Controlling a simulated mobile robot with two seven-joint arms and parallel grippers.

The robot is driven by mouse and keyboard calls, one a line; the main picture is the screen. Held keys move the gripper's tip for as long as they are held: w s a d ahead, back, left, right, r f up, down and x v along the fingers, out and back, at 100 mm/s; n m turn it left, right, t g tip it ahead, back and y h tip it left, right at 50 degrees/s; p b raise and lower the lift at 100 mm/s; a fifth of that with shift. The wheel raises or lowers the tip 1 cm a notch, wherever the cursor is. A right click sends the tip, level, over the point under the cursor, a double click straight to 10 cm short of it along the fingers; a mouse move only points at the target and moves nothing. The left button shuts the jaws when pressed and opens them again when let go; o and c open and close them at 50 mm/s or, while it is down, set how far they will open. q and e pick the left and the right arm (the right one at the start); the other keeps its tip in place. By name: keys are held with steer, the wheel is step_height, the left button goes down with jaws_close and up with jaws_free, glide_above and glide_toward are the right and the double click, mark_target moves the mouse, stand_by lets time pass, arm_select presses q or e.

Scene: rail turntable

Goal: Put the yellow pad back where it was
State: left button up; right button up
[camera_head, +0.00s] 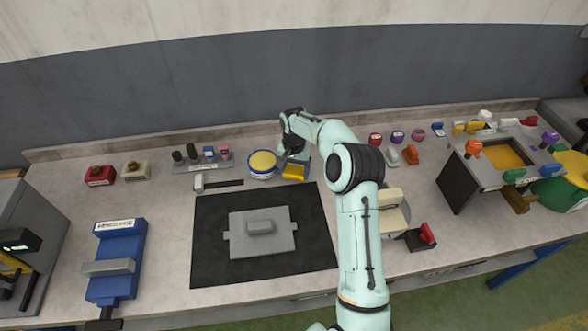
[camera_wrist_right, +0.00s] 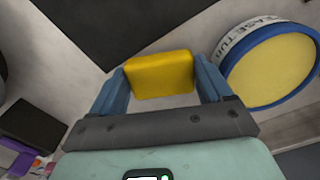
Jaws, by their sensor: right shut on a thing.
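The yellow pad (camera_head: 294,172) is a small block at the back of the workbench, just right of the round white and blue tub (camera_head: 262,163). In the right wrist view the pad (camera_wrist_right: 160,75) sits between the two blue fingers of my right gripper (camera_wrist_right: 163,85), which is shut on it. My right gripper (camera_head: 295,160) reaches in from above, and I cannot tell whether the pad touches the bench. The tub's yellow top (camera_wrist_right: 272,70) shows close beside the right finger. My left gripper is not in view.
A black mat (camera_head: 210,260) with a grey lidded plate (camera_head: 262,243) lies in front. A hammer (camera_head: 217,184) and a grey rack (camera_head: 200,164) of small parts are left of the tub. A blue vise (camera_head: 118,255) stands at the left. Several coloured knobs (camera_head: 397,137) are at the back right.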

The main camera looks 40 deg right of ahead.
mark_target(294, 171)
steer(key=shift+f, duration=0.45)
steer(key=o, duration=0.9)
steer(key=shift+c, duration=0.2)
steer(key=shift+r, duration=0.1)
step_height(294, 171, up, 13)
